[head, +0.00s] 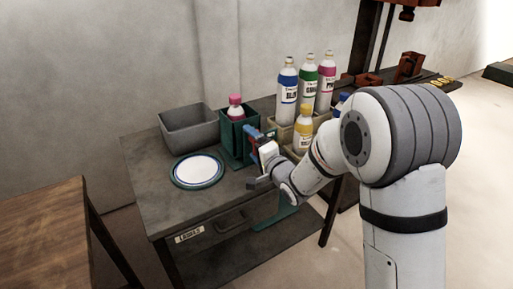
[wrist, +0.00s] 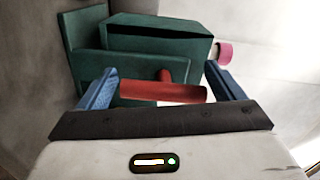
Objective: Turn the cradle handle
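The green cradle (head: 238,137) stands on the grey bench, holding a bottle with a pink cap (head: 236,100). In the wrist view the cradle (wrist: 150,45) fills the upper middle. Its red handle (wrist: 160,91) is a bar lying across the picture, joined to the cradle by a short red stub. My gripper (wrist: 161,68) is open, with one blue finger near each end of the bar. I cannot tell whether either finger touches it. In the head view my gripper (head: 257,150) is at the cradle's front right side, and the arm partly hides the handle.
A grey bin (head: 188,127) and a round white plate with a green rim (head: 198,170) are left of the cradle. Several bottles, including a yellow one (head: 304,128), stand to the right. A wooden table (head: 45,225) is at the lower left.

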